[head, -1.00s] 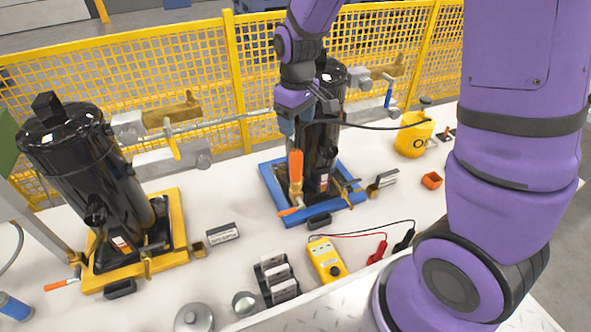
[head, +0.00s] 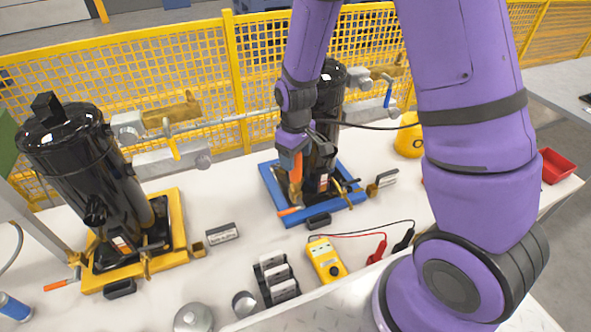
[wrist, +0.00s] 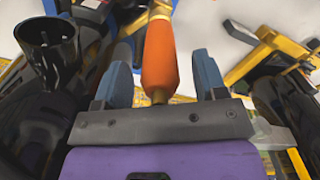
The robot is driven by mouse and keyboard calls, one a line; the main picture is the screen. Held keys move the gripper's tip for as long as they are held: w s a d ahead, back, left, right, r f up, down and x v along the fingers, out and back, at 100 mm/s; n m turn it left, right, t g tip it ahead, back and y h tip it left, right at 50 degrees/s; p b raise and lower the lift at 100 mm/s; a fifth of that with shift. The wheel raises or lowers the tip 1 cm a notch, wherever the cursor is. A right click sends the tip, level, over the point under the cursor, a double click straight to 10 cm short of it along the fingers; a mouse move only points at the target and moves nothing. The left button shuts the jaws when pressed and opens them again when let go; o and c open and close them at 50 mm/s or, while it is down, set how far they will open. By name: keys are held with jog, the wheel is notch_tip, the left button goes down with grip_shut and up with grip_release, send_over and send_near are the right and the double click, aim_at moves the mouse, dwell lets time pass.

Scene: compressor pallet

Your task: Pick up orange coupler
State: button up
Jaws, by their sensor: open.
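The orange coupler (head: 297,168) stands upright at the front of the black compressor on the blue pallet (head: 353,196). In the wrist view the coupler (wrist: 159,55) is an orange sleeve with brass-coloured ends, between my two blue-grey fingers. My gripper (head: 291,155) points down over it in the head view. In the wrist view my gripper (wrist: 162,78) is open, with a visible gap between each finger and the sleeve. The coupler's lower part is partly hidden in the head view.
The right black compressor (head: 325,105) stands close to my gripper. Another compressor (head: 75,170) stands on a yellow pallet (head: 170,262) at left. A yellow meter (head: 326,260) and a battery-like block (head: 222,233) lie in front. A red tray (head: 558,166) is at right.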

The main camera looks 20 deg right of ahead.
jog(key=shift+f, duration=0.65)
jog(key=shift+c, duration=0.2)
jog(key=c, duration=1.2)
jog(key=shift+o, duration=0.2)
jog(key=shift+r, duration=0.1)
